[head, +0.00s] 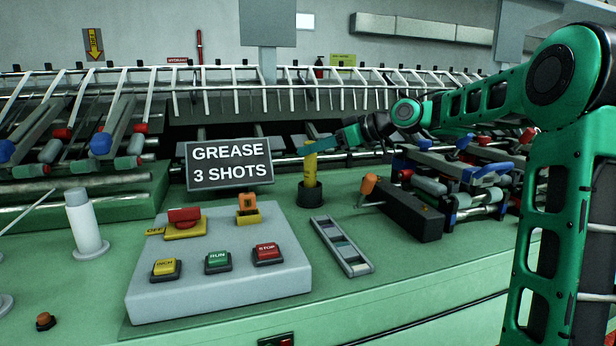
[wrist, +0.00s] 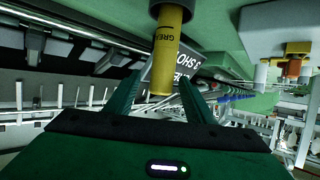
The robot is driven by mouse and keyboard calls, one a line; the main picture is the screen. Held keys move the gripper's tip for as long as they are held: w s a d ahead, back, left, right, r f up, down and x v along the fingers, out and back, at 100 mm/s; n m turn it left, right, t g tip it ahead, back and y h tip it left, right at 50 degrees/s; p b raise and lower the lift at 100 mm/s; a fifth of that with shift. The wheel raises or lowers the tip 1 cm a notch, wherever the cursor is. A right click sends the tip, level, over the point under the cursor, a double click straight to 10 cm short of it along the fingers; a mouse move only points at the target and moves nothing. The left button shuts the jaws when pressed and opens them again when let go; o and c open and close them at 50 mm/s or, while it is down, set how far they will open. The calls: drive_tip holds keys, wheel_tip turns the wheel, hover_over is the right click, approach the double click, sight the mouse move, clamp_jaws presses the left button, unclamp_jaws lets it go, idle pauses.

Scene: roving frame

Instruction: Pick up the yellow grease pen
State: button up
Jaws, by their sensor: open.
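The yellow grease pen (head: 310,172) stands upright in a round black holder (head: 310,194) on the green bench, behind the control box. My gripper (head: 318,147) is at the pen's upper part, reaching in from the right. In the wrist view the pen (wrist: 166,60) shows between the two open fingers of my gripper (wrist: 163,82), with letters on its side. The black holder (wrist: 171,12) is at the top edge of that view. The jaws are open, and I cannot tell whether a finger touches the pen.
A dark sign (head: 230,163) reading "GREASE 3 SHOTS" stands left of the pen. A grey control box (head: 220,290) with several buttons is in front. A black block with an orange-ended handle (head: 410,213) and a grey slotted strip (head: 341,246) lie to the right. Machine rails run behind.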

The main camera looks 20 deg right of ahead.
drive_tip(key=x, duration=0.5)
drive_tip(key=shift+w+a+f, duration=0.15)
drive_tip(key=shift+a+f, duration=0.1)
clamp_jaws()
